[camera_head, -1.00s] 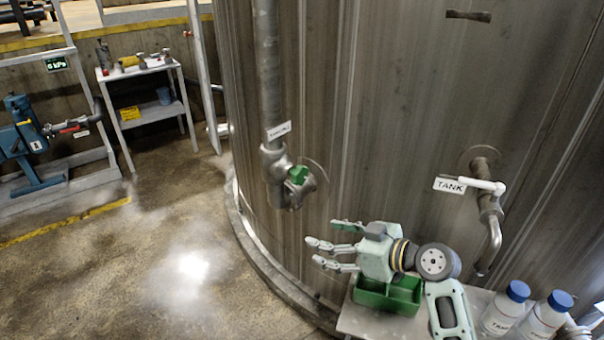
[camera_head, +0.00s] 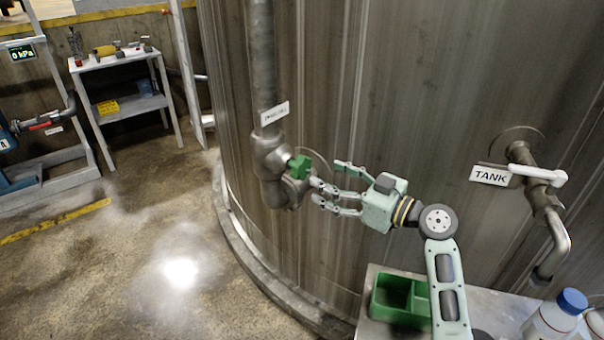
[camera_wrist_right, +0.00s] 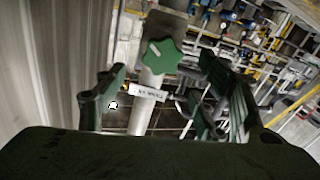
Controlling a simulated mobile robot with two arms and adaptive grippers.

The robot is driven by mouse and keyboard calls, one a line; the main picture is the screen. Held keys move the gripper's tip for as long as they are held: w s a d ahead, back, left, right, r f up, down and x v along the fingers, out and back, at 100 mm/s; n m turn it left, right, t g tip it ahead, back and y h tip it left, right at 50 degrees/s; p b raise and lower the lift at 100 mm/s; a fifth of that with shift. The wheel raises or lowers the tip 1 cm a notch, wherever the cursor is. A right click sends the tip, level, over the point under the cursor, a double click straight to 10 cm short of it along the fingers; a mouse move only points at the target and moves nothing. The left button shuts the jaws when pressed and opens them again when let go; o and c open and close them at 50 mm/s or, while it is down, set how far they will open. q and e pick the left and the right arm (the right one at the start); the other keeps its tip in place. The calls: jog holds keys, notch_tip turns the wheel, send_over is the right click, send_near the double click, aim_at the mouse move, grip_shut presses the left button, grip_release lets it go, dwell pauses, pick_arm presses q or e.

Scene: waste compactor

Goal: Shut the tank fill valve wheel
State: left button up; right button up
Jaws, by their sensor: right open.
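The green fill valve wheel (camera_head: 299,166) sits on the grey pipe valve body (camera_head: 272,168) on the tank's side. A white label (camera_head: 274,114) hangs on the pipe above it. My right gripper (camera_head: 325,180) is open and empty, just right of the wheel, with its fingers pointing left toward it. In the right wrist view the wheel (camera_wrist_right: 162,56) is a lobed green knob ahead of the gripper, between the lines of the open fingers (camera_wrist_right: 160,95). I cannot tell whether a fingertip touches the valve body. My left gripper is not in view.
The large metal tank (camera_head: 400,90) stands close behind the gripper. A white-handled tap (camera_head: 540,175) labelled TANK is to the right. Below are a green divided bin (camera_head: 388,300) and bottles (camera_head: 552,320) on a bench.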

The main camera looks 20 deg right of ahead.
aim_at(306, 168)
jog(key=p+x, duration=0.2)
jog(key=x, duration=0.5)
jog(key=shift+w+a+f, duration=0.1)
jog(key=shift+w+a, duration=0.15)
jog(key=shift+w, duration=0.1)
jog(key=shift+c, duration=0.6)
jog(key=c, duration=1)
